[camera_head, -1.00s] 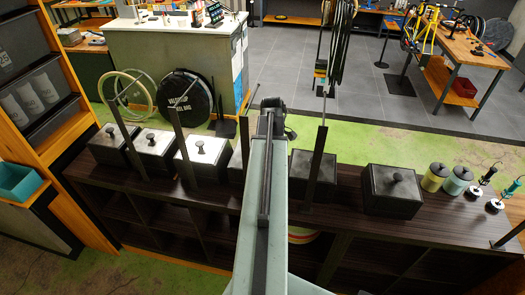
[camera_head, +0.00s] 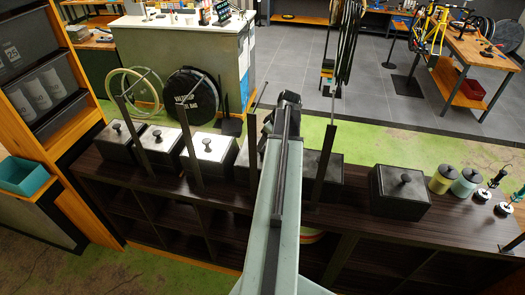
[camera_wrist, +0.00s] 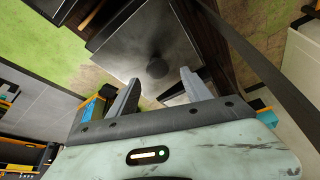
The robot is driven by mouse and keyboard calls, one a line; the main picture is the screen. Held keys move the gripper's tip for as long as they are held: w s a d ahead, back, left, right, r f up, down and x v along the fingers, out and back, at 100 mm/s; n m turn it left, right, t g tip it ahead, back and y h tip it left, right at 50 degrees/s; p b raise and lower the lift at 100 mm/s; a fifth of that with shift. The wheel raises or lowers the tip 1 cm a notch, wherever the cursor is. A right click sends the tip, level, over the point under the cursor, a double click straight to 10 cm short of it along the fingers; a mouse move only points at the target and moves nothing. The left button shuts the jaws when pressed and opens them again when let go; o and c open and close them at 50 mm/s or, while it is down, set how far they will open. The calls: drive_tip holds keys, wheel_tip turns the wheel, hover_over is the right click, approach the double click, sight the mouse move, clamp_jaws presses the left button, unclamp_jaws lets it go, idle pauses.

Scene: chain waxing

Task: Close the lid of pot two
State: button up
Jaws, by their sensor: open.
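A row of dark square pots with knobbed lids stands on a dark wooden shelf unit (camera_head: 110,182). In the head view I see a pot at the far left (camera_head: 117,152), a second from the left (camera_head: 160,160), a third (camera_head: 208,165) and a large one at the right (camera_head: 400,205). Others are partly hidden by my arm. No labels show, so I cannot tell which is pot two. My gripper (camera_wrist: 160,77) is open and empty in the wrist view, its fingers toward a dark square lid (camera_wrist: 130,45) with a round knob (camera_wrist: 157,67). Contact cannot be told.
Dark upright posts (camera_head: 186,150) with thin rods stand along the pots. Two jars, one yellow (camera_head: 440,180), and small tools are at the right. A grey counter (camera_head: 180,50) and a workbench (camera_head: 470,65) stand behind. Green floor lies between.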

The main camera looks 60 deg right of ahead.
sight(263, 150)
drive_tip(key=b+x, duration=0.4)
drive_tip(key=x, duration=0.1)
drive_tip(key=shift+f, duration=0.3)
drive_tip(key=shift+r, duration=0.15)
drive_tip(key=shift+c, duration=0.7)
clamp_jaws()
